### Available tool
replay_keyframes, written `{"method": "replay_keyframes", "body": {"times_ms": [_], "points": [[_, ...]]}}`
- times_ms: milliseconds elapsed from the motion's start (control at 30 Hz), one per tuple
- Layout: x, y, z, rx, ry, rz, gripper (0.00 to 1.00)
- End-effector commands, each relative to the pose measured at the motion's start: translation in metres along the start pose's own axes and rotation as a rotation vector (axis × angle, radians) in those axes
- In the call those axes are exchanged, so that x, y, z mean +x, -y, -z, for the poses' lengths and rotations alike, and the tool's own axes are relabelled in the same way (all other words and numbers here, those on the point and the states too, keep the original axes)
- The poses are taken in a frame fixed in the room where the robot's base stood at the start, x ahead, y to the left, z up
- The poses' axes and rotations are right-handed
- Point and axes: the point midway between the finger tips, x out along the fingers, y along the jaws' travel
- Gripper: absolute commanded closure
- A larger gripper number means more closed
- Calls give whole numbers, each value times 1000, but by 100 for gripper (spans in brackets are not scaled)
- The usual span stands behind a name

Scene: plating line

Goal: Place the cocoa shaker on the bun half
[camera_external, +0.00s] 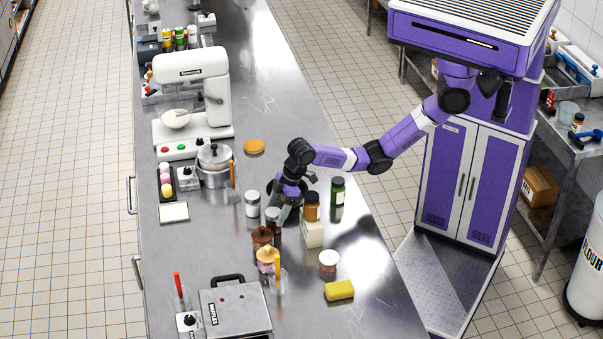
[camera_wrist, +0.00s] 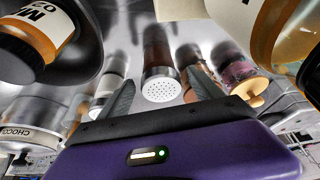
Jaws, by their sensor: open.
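The cocoa shaker (camera_external: 272,217), with a brown body and a silver perforated top, stands on the steel counter in the middle of the external view. In the wrist view its perforated lid (camera_wrist: 162,89) shows between my two fingers. My gripper (camera_external: 284,211) is low beside the shaker, its fingers open; they appear on either side of the shaker in the wrist view (camera_wrist: 160,95), but whether they touch it I cannot tell. The bun half (camera_external: 254,146) is a flat orange-brown disc lying on the counter farther back, with nothing on it.
Close by stand a white-lidded jar (camera_external: 252,204), an amber jar (camera_external: 311,207) by a pale block (camera_external: 312,234), a green jar (camera_external: 337,191) and dessert cups (camera_external: 262,238). A pot (camera_external: 214,178) and mixer (camera_external: 192,90) are left of the bun half. The counter right of it is clear.

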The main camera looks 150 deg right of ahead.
Motion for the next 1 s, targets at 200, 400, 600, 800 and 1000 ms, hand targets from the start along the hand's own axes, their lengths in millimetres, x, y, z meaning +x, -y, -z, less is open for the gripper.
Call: {"method": "replay_keyframes", "body": {"times_ms": [200, 400, 600, 800, 1000], "points": [[-47, 0, 2, -1, -6, 1, 25], [-78, 0, 1, -1, -3, 1, 25], [-92, 0, 0, 0, -1, 0, 37], [-93, 0, 0, 0, 0, 0, 37], [-92, 0, 0, 0, 0, 0, 37]]}}
